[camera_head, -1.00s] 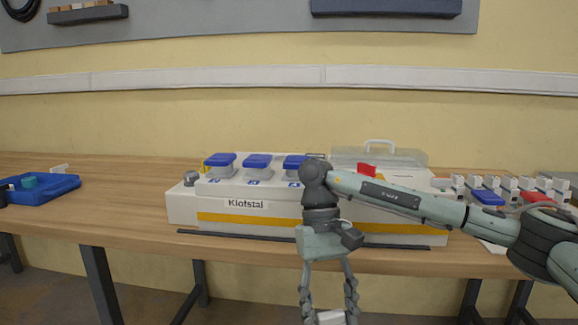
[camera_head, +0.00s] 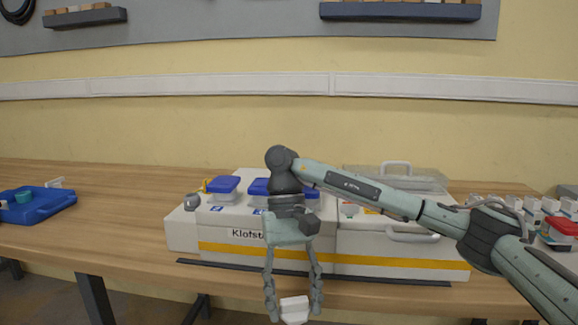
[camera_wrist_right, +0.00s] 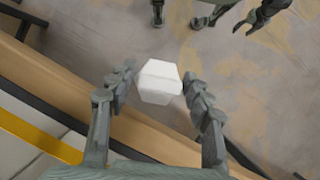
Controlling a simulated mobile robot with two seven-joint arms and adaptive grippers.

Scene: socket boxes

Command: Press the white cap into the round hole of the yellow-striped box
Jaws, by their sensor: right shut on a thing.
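The white cap (camera_head: 294,309) is between the fingertips of my right gripper (camera_head: 293,307), which is shut on it. The right wrist view shows the cap (camera_wrist_right: 159,83) as a white, faceted block between the two segmented fingers, with floor behind it. The gripper points down in front of the table's front edge. The yellow-striped box (camera_head: 216,247) is white with a yellow band and a partly hidden "Klofstal" label, and stands on the table behind the gripper. My arm covers part of its top. I cannot make out the round hole. Dark jointed parts top the wrist view, perhaps my left gripper.
Blue-lidded containers (camera_head: 223,188) stand on the box. A clear case (camera_head: 397,178) is behind my right arm. A blue tray (camera_head: 40,204) lies at the far left. Small white and red parts (camera_head: 563,228) are at the right.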

